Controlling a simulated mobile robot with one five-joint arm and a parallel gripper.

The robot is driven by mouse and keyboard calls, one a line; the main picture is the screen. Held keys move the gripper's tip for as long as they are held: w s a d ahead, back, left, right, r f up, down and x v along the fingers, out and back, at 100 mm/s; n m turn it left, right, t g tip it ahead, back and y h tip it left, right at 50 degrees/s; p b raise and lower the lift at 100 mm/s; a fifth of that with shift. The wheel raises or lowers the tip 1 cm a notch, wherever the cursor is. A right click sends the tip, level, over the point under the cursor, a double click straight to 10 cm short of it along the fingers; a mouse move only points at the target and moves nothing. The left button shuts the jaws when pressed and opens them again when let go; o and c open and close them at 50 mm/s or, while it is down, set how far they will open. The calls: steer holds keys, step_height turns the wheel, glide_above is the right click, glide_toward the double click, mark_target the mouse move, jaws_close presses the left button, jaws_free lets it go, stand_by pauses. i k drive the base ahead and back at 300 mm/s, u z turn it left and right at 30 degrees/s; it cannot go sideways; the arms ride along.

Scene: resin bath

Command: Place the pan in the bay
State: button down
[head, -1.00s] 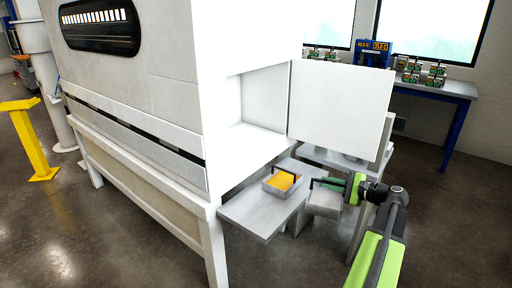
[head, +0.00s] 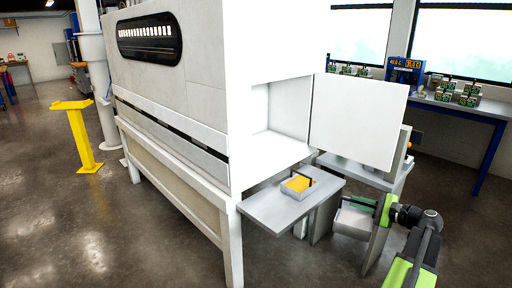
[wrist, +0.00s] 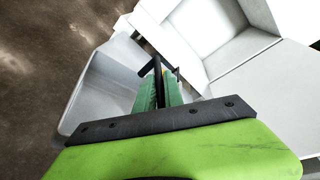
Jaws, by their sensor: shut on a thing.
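A grey pan (head: 352,222) hangs from my gripper (head: 378,207) to the right of the machine's shelf. In the wrist view the green fingers of my gripper (wrist: 158,92) are shut on its black handle, and the grey pan (wrist: 98,88) shows at the left. Its inside looks empty, though part is hidden by the fingers. The bay (head: 278,115) is an opening in the white machine, with its door (head: 357,122) swung open to the right. A second pan (head: 290,192), with orange contents and a dark handle, sits on the shelf below the bay.
The grey shelf (head: 262,212) juts out under the bay. A grey stand (head: 390,178) is behind my gripper. A workbench (head: 470,110) with small items is at the back right. A yellow post (head: 85,140) stands far left. The floor in front of the machine is clear.

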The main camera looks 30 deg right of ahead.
mark_target(270, 149)
steer(key=i, duration=0.85)
